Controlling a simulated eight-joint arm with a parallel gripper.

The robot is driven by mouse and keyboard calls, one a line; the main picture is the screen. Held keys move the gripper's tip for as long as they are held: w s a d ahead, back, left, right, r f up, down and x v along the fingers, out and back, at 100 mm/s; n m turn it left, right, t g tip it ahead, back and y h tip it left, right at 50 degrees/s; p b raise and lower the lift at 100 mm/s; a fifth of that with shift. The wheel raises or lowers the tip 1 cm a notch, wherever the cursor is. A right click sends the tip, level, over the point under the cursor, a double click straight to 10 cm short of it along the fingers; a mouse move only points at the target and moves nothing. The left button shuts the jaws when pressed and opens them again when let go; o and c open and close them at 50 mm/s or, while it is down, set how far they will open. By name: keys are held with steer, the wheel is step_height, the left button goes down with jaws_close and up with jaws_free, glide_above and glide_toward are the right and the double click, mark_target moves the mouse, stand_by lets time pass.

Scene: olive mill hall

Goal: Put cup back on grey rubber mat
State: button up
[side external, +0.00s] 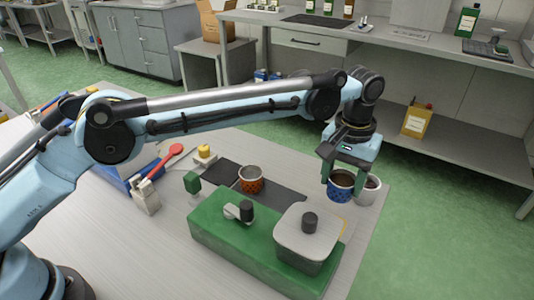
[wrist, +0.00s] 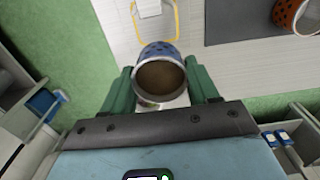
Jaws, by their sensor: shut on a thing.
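My gripper (side external: 346,160) is shut on a blue patterned cup (side external: 340,188) near the right edge of the table. In the wrist view the two green fingers of my gripper (wrist: 161,88) flank the blue cup (wrist: 160,50), whose open top shows a brown inside. I cannot tell whether its base touches the table. The dark grey mat (side external: 285,199) lies left of the cup, partly hidden by the green unit; its bare surface also shows in the wrist view (wrist: 238,22). An orange patterned cup (side external: 251,184) stands upright at the mat; it shows at upper right in the wrist view (wrist: 292,14).
A white cup (side external: 370,190) stands just right of the blue cup. A green unit (side external: 230,236) with a grey lidded container (side external: 308,245) fills the table front.

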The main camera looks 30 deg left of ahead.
steer(key=shift+a+r, duration=0.1)
steer(key=shift+a, duration=0.3)
steer(key=s+a, duration=0.1)
steer(key=a, duration=0.2)
steer(key=a+f, duration=0.1)
steer(key=a, duration=0.3)
steer(key=s+a, duration=0.1)
steer(key=a, duration=0.2)
steer(key=shift+s+a+f, duration=0.25)
steer(key=shift+s+a, duration=0.05)
steer(key=shift+s, duration=0.05)
steer(key=shift+f, duration=2.25)
steer(key=shift+f, duration=0.35)
steer(key=o, duration=1.2)
